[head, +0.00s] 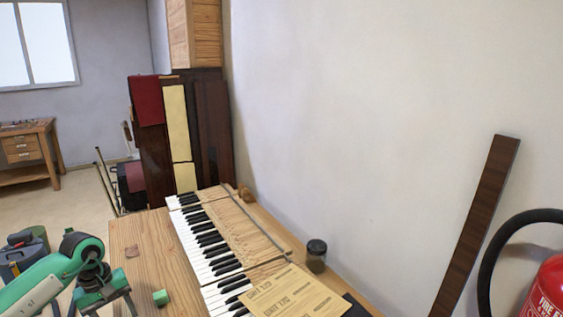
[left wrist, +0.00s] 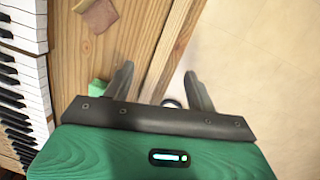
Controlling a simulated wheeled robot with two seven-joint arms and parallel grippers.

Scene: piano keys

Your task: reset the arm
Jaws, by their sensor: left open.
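My left arm comes in at the lower left of the head view, and its left gripper (head: 103,300) is at the left edge of the wooden workbench (head: 135,275). In the left wrist view the two dark fingers of this gripper (left wrist: 160,85) are spread apart with nothing between them. One finger is over the bench and the other is over the floor past the bench edge. The piano keys (head: 208,240) lie along the bench to the right of the gripper, and also show at the left of the wrist view (left wrist: 20,75). My right gripper is not in view.
A small green block (head: 160,298) lies between gripper and keys. A brownish square piece (head: 132,252) lies farther back. A dark-lidded jar (head: 316,256) and a printed sheet (head: 295,293) are at the right. A red fire extinguisher (head: 548,290) stands at far right.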

